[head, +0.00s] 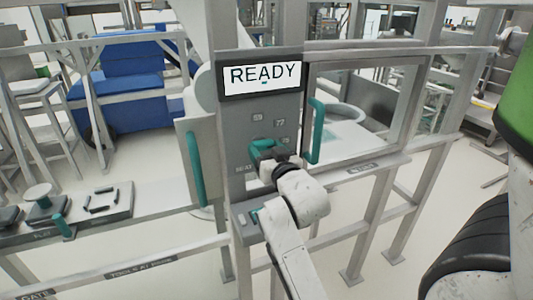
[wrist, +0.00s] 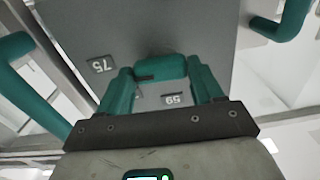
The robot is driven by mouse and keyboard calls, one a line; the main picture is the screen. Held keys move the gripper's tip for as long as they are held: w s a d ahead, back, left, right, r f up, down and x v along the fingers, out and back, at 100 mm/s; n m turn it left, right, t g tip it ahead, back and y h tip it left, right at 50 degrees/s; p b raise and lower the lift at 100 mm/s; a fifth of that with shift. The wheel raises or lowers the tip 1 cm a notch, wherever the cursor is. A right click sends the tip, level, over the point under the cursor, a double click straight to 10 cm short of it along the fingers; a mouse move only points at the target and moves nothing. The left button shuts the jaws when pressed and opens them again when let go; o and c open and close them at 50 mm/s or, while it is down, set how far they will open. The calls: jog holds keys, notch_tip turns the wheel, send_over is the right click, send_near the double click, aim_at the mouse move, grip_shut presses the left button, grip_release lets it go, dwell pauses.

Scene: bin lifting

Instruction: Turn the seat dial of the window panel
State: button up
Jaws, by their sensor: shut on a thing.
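The window panel (head: 236,125) is a grey upright board with a lit READY display (head: 262,75) at its top. A SEAT label shows low on its face. My gripper (head: 263,151) is at the lower middle of the panel, and it hides most of the dial there in the head view. In the wrist view my gripper (wrist: 161,75) has its two teal fingers shut on the teal dial (wrist: 160,66). The dial's bar lies across between the fingertips. Number plates (wrist: 101,65) sit on the panel around it.
A teal upright handle (head: 316,131) is close right of my gripper, on the framed window (head: 365,105). Another teal handle (head: 195,168) is on a grey plate at left. A bench (head: 110,220) with small parts stands further left. Metal posts stand below the panel.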

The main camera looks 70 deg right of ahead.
jog(key=shift+f+m, duration=0.1)
jog(key=shift+m, duration=0.6)
jog(key=o, duration=1.1)
jog(key=shift+c, duration=0.2)
jog(key=v, duration=1.1)
